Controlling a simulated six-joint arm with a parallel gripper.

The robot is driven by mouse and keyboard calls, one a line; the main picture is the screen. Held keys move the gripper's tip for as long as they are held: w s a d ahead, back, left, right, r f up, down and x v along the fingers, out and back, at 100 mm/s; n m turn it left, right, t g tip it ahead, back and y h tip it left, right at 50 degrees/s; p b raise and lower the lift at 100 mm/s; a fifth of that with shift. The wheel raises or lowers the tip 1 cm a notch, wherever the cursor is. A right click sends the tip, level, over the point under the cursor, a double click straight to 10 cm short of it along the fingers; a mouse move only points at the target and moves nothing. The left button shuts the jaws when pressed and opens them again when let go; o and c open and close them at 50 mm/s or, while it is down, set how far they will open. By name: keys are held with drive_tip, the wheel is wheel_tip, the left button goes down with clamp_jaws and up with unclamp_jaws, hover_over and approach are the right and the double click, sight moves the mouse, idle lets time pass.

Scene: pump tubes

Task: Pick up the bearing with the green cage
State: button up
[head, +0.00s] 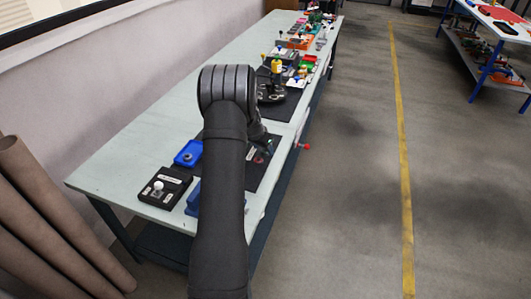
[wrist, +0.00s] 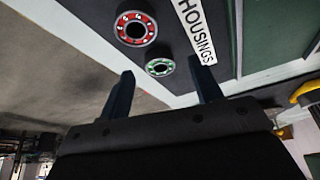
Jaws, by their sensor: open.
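The bearing with the green cage (wrist: 160,67) lies on the dark mat in the wrist view, close to the mat's edge. A larger bearing with a red cage (wrist: 135,28) lies beside it, up and to the left. My gripper (wrist: 160,82) is open and empty, with its two fingers apart. The green-cage bearing appears between and just beyond the fingertips, and I see no contact. In the head view my arm covers much of this area, and the green-cage bearing cannot be made out there.
A white HOUSINGS label (wrist: 193,30) lies right of the bearings. In the head view, a blue tray (head: 188,153) and a black block with a white knob (head: 165,187) stand left of my arm. Several items crowd the bench's (head: 118,165) far end. Its front left is clear.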

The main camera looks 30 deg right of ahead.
drive_tip(key=shift+x, duration=0.85)
drive_tip(key=c, duration=1)
drive_tip(key=shift+c, duration=0.5)
drive_tip(key=shift+r, duration=0.15)
